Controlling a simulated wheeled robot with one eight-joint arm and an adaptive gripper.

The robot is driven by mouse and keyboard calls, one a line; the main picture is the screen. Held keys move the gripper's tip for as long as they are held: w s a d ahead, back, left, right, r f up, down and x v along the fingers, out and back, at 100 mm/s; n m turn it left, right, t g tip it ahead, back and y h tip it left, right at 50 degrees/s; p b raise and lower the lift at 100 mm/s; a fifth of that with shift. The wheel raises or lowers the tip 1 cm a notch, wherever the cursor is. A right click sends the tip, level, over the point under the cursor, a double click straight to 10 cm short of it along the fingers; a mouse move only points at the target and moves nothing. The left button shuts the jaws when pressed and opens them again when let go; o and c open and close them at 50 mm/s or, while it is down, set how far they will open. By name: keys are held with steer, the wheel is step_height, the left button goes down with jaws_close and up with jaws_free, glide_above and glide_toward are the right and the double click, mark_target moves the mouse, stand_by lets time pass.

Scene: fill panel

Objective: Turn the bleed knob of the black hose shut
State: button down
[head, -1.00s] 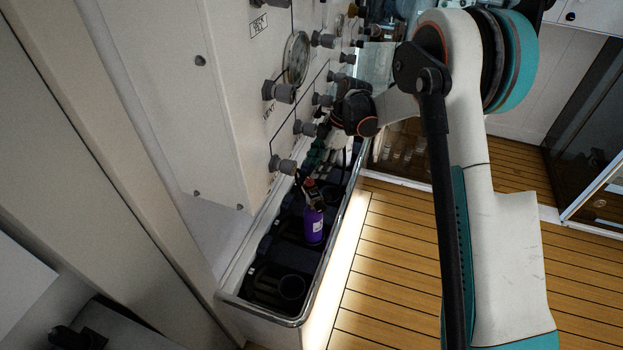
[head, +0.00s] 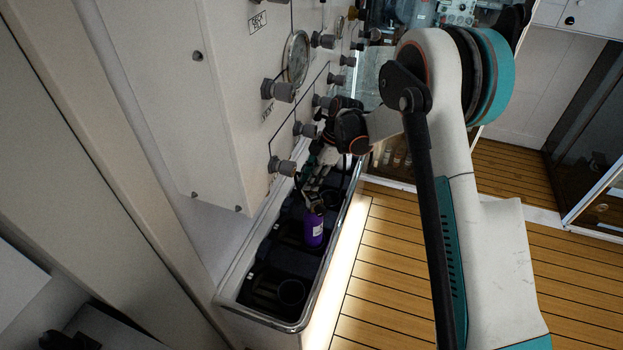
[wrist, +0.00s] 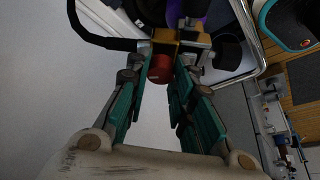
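The bleed knob (wrist: 160,69) is a small red cylinder below a brass-coloured block (wrist: 180,38) in the wrist view. A black hose (wrist: 98,41) runs from this fitting to the left. A purple bottle (head: 314,230) stands in the trough under the panel; part of it shows behind the fitting in the wrist view. My gripper (wrist: 161,68) has its teal fingers apart, one on each side of the red knob. Whether the pads touch it I cannot tell. In the head view my gripper (head: 314,188) is just above the bottle and hides the knob.
The white panel (head: 235,90) with several grey valve knobs and a gauge (head: 296,58) rises left of my gripper. The trough's metal rim (head: 335,245) lies close on the right. An empty dark holder (head: 290,291) is in front of the bottle. The wooden floor is clear.

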steer(key=shift+m+t, duration=0.6)
steer(key=shift+m, duration=1)
steer(key=c, duration=1.4)
jaws_free()
steer(key=shift+o, duration=0.2)
steer(key=shift+d+r, duration=0.1)
steer(key=v, duration=1.1)
steer(key=shift+d+r, duration=0.2)
steer(key=shift+r, duration=0.15)
